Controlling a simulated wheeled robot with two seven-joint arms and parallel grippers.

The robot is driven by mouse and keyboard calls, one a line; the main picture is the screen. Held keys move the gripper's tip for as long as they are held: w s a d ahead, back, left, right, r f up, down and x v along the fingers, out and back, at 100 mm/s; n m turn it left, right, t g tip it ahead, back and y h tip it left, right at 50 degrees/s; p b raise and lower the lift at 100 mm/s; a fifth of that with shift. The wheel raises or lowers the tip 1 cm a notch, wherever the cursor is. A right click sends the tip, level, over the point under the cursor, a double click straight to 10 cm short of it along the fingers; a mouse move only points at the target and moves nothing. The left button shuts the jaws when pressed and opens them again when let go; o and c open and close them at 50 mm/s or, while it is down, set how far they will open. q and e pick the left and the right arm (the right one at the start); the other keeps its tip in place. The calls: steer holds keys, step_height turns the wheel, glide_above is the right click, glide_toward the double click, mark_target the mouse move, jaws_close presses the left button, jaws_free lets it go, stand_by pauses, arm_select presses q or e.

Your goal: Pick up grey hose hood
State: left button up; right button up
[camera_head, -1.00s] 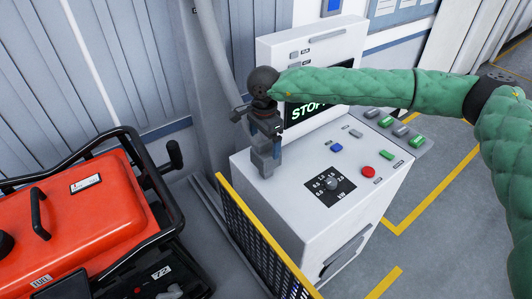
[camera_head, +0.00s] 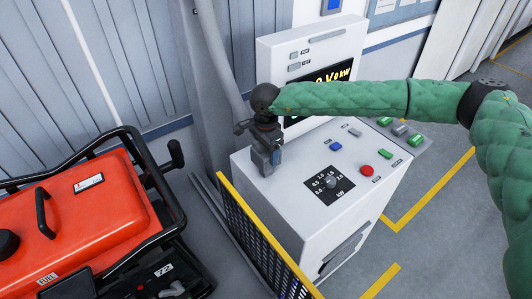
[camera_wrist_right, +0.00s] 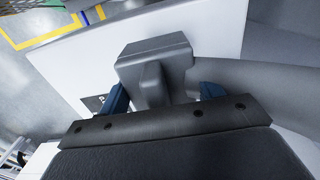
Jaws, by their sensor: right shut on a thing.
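The grey hose hood (camera_head: 261,163) stands on the left side of the white console's top. In the right wrist view the hood (camera_wrist_right: 155,52) is a grey block with a raised rib, and the thick grey hose (camera_wrist_right: 260,80) runs off to the right behind it. My right gripper (camera_head: 268,150) points down over the hood and is shut on it. In the wrist view its blue fingers (camera_wrist_right: 163,96) lie on either side of the hood. The gripper hides part of the hood. My left gripper is out of view.
The white console (camera_head: 300,225) carries a dial (camera_head: 331,183), a red button (camera_head: 367,170) and a lit display (camera_head: 330,76). A yellow-edged mesh guard (camera_head: 250,230) stands before it. A red generator (camera_head: 85,215) is at left. The floor at right is clear.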

steer(key=shift+r, duration=0.1)
